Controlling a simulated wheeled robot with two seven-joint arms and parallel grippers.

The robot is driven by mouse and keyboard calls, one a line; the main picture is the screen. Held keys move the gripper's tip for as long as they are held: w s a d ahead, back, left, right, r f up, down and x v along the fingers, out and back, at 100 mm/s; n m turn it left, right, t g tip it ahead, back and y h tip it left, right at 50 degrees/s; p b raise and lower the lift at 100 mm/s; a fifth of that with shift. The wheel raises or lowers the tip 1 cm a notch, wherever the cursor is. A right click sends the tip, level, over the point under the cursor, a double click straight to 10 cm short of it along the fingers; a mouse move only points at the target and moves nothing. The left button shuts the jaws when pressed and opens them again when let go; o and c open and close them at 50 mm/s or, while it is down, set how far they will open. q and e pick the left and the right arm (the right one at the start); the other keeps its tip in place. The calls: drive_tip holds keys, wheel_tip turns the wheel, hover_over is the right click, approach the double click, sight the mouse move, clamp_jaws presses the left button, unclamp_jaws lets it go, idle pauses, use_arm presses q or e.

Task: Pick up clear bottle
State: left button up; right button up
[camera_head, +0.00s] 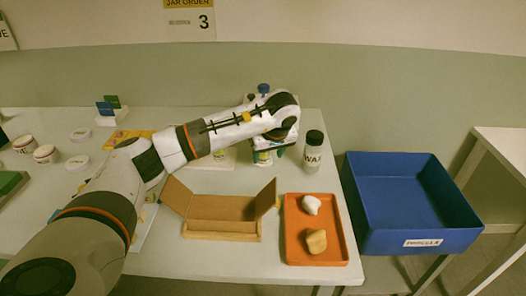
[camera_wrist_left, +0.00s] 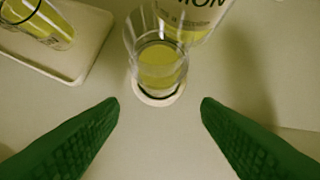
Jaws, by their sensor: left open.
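A clear bottle (camera_wrist_left: 158,62) with yellow liquid stands upright in the left wrist view, ahead of my fingers and roughly centred between them. Close behind it is a bottle with a white printed label (camera_wrist_left: 195,18). Another clear container with yellow liquid (camera_wrist_left: 42,22) stands on a pale tray (camera_wrist_left: 75,62) at the upper left. My left gripper (camera_wrist_left: 160,106) is open and empty, its green fingers on either side of the gap short of the clear bottle. In the head view my wrist hides most of the bottles there. My right gripper is not seen.
A black-capped WAX bottle (camera_head: 313,152) stands right of my gripper. In front are an open cardboard box (camera_head: 222,207) and an orange tray (camera_head: 317,254) with two lumps. A blue bin (camera_head: 365,206) is beyond the table's right edge. Small jars (camera_head: 45,153) stand at left.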

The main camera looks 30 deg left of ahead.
use_arm(q)
drive_tip(key=w+a, duration=0.2)
drive_tip(key=a, duration=0.1)
drive_tip(key=shift+w+a+f+p, duration=0.1)
drive_tip(key=shift+a+f+p, duration=0.05)
drive_tip(key=shift+p, duration=0.15)
drive_tip(key=shift+w+a+f, duration=0.1)
drive_tip(key=shift+f, duration=0.35)
drive_tip(key=c, duration=1.2)
drive_tip(key=shift+r, duration=0.1)
